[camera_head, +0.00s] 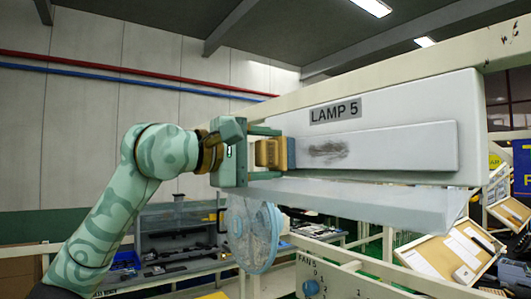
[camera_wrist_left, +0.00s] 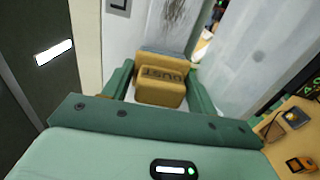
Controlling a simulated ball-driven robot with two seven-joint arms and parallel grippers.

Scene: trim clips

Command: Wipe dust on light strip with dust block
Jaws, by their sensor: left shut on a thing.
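The light strip (camera_head: 410,147) is a long pale panel on the white LAMP 5 housing (camera_head: 430,95). A dark smudge of dust (camera_head: 326,150) lies on its left part; in the left wrist view the dust (camera_wrist_left: 174,12) shows at the top. My left gripper (camera_head: 262,152) is shut on the yellow dust block (camera_head: 269,153), at the left end of the strip. The block's blue-grey pad faces the strip, just left of the smudge; I cannot tell whether it touches. In the left wrist view the block (camera_wrist_left: 160,88) sits between the green fingers. My right gripper is not in view.
A pale ledge (camera_head: 380,198) juts out below the strip. A beige beam (camera_head: 270,110) runs above the housing. Workbenches and sloped trays (camera_head: 450,255) stand behind.

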